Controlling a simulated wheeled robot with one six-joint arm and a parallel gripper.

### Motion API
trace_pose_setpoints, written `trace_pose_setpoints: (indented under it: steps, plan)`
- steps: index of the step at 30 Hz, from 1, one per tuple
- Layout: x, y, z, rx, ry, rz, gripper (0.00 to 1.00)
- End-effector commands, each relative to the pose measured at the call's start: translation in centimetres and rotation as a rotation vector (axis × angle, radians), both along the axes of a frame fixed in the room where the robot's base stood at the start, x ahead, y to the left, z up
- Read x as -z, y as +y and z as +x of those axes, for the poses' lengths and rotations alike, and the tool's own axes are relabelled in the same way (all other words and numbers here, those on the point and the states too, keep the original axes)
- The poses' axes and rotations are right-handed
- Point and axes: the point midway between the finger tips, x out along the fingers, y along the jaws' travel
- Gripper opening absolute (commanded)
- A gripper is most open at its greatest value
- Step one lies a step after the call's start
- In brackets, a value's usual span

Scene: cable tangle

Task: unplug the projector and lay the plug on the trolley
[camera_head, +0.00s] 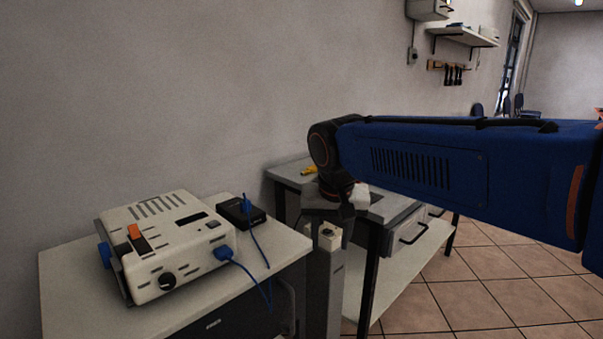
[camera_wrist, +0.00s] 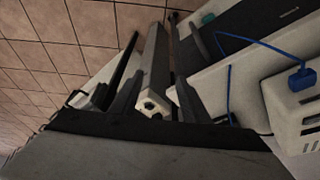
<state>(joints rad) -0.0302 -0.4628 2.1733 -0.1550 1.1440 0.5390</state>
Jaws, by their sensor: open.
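The white projector (camera_head: 165,245) sits on a pale-topped stand (camera_head: 75,295) at the left; I cannot tell whether this stand is the trolley. A blue plug (camera_head: 223,253) is in the projector's side, and its blue cable runs down past the stand's edge. The plug also shows in the wrist view (camera_wrist: 301,79). Another blue plug (camera_head: 246,206) sits at a black box (camera_head: 236,214) behind the projector. My gripper (camera_head: 340,203) is open, right of the projector and apart from its plug. In the wrist view its fingers (camera_wrist: 153,35) flank a pale post (camera_wrist: 153,75).
The post (camera_head: 326,265), with a socket-like top, stands right of the projector stand. A bench (camera_head: 285,172) with a drawer and lower shelf is behind it, bearing a small yellow item (camera_head: 309,171). A wall is behind. Tiled floor (camera_head: 480,285) is open at the right.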

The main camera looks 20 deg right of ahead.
Motion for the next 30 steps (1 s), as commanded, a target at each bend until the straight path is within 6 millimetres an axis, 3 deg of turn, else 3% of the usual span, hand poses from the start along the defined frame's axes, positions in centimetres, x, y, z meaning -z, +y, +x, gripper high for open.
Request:
trace_pose_setpoints:
  steps: [9,18,24,30]
  plan:
    - [-4.7,-1.3,9.5,0.312,0.013,-0.016,0.42]
    - [-7.5,-2.3,18.0,0.61,-0.011,-0.045,0.42]
    - [-8.2,-2.6,21.2,0.731,-0.032,-0.059,0.42]
    - [-8.0,-2.9,22.0,0.761,-0.038,-0.062,0.42]
